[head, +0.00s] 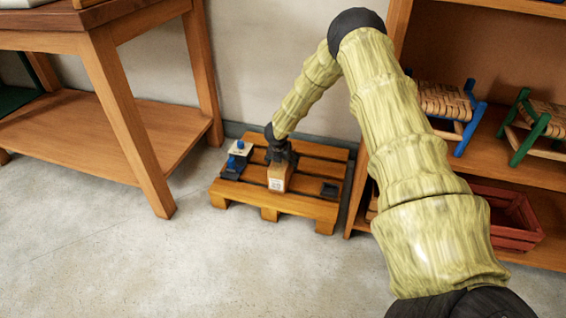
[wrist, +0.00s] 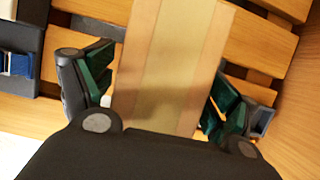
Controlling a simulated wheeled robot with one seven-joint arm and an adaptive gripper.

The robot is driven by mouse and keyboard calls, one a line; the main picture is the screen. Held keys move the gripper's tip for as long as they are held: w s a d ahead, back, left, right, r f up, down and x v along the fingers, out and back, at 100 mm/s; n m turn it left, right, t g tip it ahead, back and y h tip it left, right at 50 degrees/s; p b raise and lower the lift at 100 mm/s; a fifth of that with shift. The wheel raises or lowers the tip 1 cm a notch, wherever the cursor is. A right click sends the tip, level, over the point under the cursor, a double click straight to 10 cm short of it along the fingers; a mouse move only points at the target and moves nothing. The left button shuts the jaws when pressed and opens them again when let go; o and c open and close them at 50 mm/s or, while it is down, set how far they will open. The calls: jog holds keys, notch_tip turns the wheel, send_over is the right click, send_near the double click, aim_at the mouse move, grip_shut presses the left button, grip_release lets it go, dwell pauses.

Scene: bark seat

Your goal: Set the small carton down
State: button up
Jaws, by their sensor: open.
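The small carton (head: 278,178) is a light brown box with a white label on its front. It stands upright on the wooden pallet (head: 308,206) in the head view. In the wrist view the carton (wrist: 170,60) fills the space between the fingers, with a paler tape strip down its top. My gripper (head: 281,160) is directly above and around the carton. In the wrist view my gripper (wrist: 160,88) is open, its green-padded fingers on either side of the carton, with slats showing beside it. The carton's base is hidden in the wrist view.
A dark tray with blue-topped items (head: 237,158) sits on the pallet's left. A wooden table (head: 120,130) stands left. A shelf holds woven stools (head: 447,102) and a red crate (head: 510,215) at right. The floor in front is clear.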

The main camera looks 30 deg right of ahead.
jog(key=p+v, duration=0.5)
jog(key=v, duration=0.6)
jog(key=shift+s+r, duration=0.1)
jog(key=shift+r, duration=0.3)
jog(key=s+a+f+n, duration=0.5)
jog(key=s+n, duration=0.3)
jog(key=n, duration=0.1)
jog(key=s+a+f+n, duration=0.4)
jog(key=s+a+n, duration=0.1)
jog(key=s+n, duration=0.3)
jog(key=s+a+f+n, duration=0.4)
jog(key=s+f+n, duration=0.1)
jog(key=s+n, duration=0.35)
jog(key=s+a+n+g+y, duration=0.1)
jog(key=s+a+n, duration=0.4)
jog(key=s+n, duration=0.5)
jog(key=s+a+n+g+y, duration=0.1)
jog(key=s+a+n+y, duration=0.1)
jog(key=s+a+n, duration=0.4)
jog(key=s+n, duration=0.4)
jog(key=s, duration=0.5)
jog(key=shift+s+a+g, duration=0.15)
jog(key=shift+s+g, duration=0.1)
jog(key=shift+g, duration=0.15)
